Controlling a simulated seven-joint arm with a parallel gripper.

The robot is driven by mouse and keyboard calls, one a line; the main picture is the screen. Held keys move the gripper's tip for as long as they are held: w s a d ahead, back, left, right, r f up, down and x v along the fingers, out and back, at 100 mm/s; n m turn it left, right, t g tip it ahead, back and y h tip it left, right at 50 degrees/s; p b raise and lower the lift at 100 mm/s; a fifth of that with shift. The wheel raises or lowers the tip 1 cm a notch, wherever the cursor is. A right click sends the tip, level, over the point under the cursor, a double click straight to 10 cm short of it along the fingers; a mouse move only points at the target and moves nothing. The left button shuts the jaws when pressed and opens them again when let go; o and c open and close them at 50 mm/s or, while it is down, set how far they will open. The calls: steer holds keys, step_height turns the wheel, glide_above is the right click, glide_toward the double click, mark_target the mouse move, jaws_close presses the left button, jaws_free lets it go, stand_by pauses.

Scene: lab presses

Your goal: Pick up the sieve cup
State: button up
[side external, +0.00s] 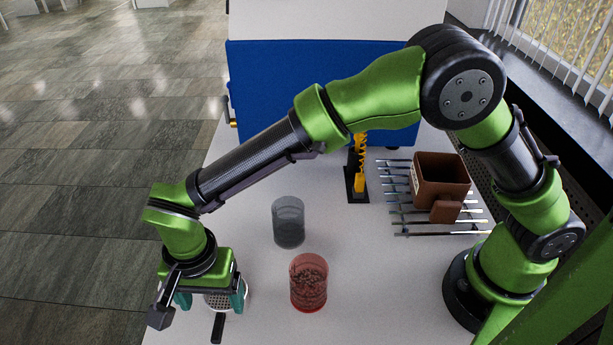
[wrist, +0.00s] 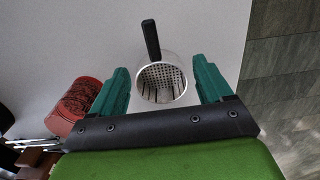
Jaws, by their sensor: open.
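The sieve cup is a light metal cup with a perforated bottom and a dark handle. In the wrist view the sieve cup (wrist: 162,84) lies between the two green fingers of my gripper (wrist: 163,85), with its handle pointing away. My gripper is open, with a gap visible on each side of the cup. In the side external view my gripper (side external: 211,299) is low over the table's near left edge. The sieve cup (side external: 217,301) shows partly below it, with the handle toward the front. The fingers hide some of the cup there.
A red translucent cup with dark contents (side external: 309,284) stands right of my gripper. A grey translucent cup (side external: 288,222) stands behind it. A brown box (side external: 441,176) sits on metal rods at the right. A blue panel (side external: 300,95) stands at the back. The table's left edge is close.

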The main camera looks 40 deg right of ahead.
mark_target(220, 313)
steer(key=shift+s+d+f, duration=0.1)
steer(key=shift+s+f, duration=0.05)
steer(key=shift+f, duration=1.25)
steer(key=shift+s+d+f, duration=0.1)
steer(key=shift+f, duration=1.25)
steer(key=shift+c, duration=0.4)
jaws_close()
